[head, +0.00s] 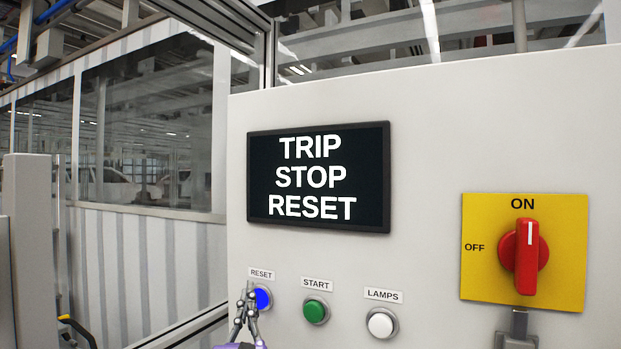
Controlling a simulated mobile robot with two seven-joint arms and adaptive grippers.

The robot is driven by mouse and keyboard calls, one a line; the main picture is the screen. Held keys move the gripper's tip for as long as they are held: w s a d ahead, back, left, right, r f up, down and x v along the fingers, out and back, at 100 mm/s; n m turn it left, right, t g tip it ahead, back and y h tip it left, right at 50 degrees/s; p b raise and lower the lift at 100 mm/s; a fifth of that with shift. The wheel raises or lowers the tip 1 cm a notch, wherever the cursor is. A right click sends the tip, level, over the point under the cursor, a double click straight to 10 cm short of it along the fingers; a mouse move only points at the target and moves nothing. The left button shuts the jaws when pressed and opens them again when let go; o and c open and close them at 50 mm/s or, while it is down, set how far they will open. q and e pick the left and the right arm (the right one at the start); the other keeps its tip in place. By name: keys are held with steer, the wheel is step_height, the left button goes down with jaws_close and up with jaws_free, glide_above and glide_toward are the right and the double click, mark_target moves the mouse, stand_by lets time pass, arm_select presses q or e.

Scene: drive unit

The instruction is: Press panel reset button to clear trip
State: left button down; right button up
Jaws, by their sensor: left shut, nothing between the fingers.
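The blue reset button (263,299) sits at the lower left of the panel (420,130), under a RESET label (261,273). The button appears lit. My left gripper (249,290) is shut and empty. Its fingertips overlap the left part of the button in the head view; I cannot tell whether they touch it. The display (318,178) above reads TRIP STOP RESET in white on black.
A green START button (316,312) and a white LAMPS button (382,323) sit to the right of the reset button. A red rotary switch (525,257) on a yellow plate (480,280) points to ON. A windowed wall (150,255) stands at the left.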

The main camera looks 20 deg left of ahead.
arm_select(q)
steer(key=shift+w+r, duration=0.2)
arm_select(e)
steer(key=shift+s, duration=0.2)
stand_by(0.7)
arm_select(q)
steer(key=shift+s+f, duration=0.1)
steer(key=shift+s, duration=0.05)
arm_select(e)
steer(key=shift+w, duration=0.1)
arm_select(q)
steer(key=shift+s+d+f, duration=0.15)
steer(key=shift+s+f, duration=0.05)
steer(key=shift+s, duration=0.15)
arm_select(e)
steer(key=shift+w+r, duration=0.1)
steer(key=shift+w, duration=0.1)
arm_select(q)
steer(key=shift+s, duration=0.1)
steer(key=s, duration=0.2)
steer(key=s+p, duration=0.1)
steer(key=s, duration=0.3)
steer(key=shift+a, duration=0.35)
arm_select(e)
steer(key=shift+w+r, duration=0.3)
steer(key=shift+r, duration=0.25)
steer(key=shift+w+r, duration=0.3)
steer(key=shift+r, duration=0.2)
arm_select(q)
steer(key=shift+d, duration=0.1)
